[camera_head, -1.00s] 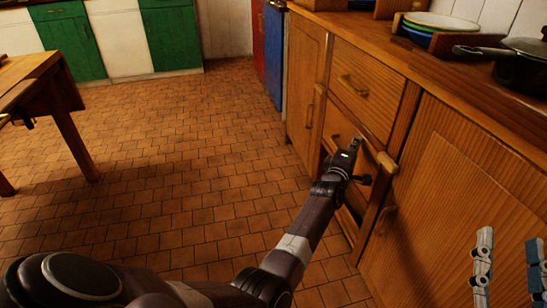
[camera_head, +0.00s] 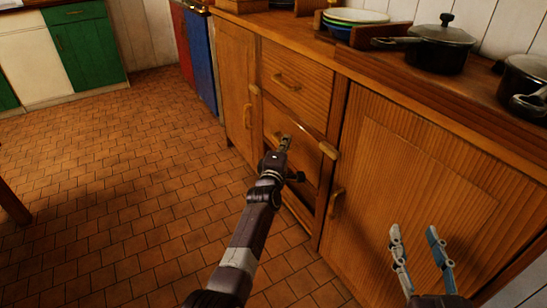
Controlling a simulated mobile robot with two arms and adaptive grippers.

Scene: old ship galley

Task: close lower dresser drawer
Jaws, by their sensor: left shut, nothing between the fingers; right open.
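The wooden dresser's lower drawer (camera_head: 306,150) is below the upper drawer (camera_head: 295,72) in the head view. Its light top right corner stands out from the frame, so it looks slightly open; how far is hard to tell. My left gripper (camera_head: 285,143) is shut and empty, its tip in front of the lower drawer's face. Whether it touches the wood cannot be told. The gripper and wrist hide part of the drawer front and its handle. My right gripper (camera_head: 416,246) is open and empty at the lower right, in front of the right cabinet door (camera_head: 400,170).
A dark gap shows under the lower drawer. The dresser top carries stacked plates (camera_head: 355,16), a lidded black pan (camera_head: 438,48) and another pot (camera_head: 525,82). A blue cabinet (camera_head: 200,60) stands beyond the dresser.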

